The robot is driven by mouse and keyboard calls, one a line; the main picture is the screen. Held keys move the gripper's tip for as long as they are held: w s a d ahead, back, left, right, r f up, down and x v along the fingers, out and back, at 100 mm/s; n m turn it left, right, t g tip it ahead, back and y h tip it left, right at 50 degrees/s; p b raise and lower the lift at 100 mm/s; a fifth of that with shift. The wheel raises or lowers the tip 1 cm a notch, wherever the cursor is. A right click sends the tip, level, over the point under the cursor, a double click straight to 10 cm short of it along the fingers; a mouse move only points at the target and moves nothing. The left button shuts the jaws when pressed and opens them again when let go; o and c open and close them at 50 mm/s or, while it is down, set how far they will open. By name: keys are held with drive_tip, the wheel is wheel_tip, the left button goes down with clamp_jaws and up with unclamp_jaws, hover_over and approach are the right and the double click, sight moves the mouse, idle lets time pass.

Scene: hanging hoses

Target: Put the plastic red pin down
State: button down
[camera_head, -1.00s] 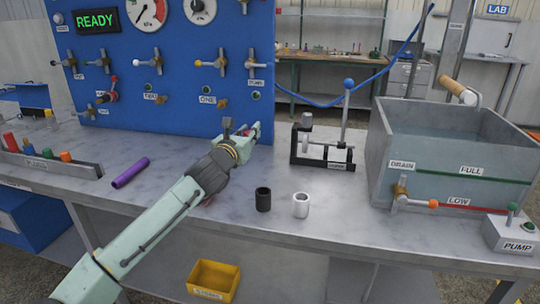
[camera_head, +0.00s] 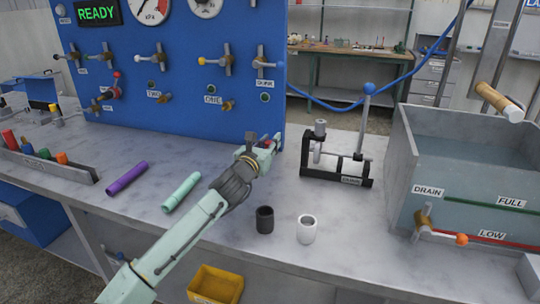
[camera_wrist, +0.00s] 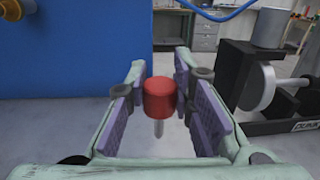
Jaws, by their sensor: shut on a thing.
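The plastic red pin (camera_wrist: 160,97) is between the two purple-padded fingers of my gripper (camera_wrist: 162,105) in the wrist view. Its red head is up and a thin grey shank points down. My gripper is shut on it. In the head view my gripper (camera_head: 268,146) is above the bench, in front of the lower right edge of the blue panel. There the pin is a small patch of red, mostly hidden by the fingers.
A black clamp stand (camera_head: 337,176) stands right of my gripper. A black cup (camera_head: 265,220) and white cup (camera_head: 307,229) stand in front. Purple (camera_head: 127,178) and mint (camera_head: 181,192) tubes lie left. A grey tank (camera_head: 460,160) is at right; bare bench (camera_head: 375,220) lies between.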

drive_tip(key=shift+f+p, duration=0.45)
drive_tip(key=shift+f, duration=1.75)
drive_tip(key=shift+f, duration=0.25)
drive_tip(key=c, duration=1.4)
unclamp_jaws()
drive_tip(key=shift+r, duration=0.15)
drive_tip(key=shift+r, duration=0.15)
drive_tip(key=b+v, duration=0.3)
drive_tip(key=v, duration=0.9)
drive_tip(key=shift+b, duration=0.35)
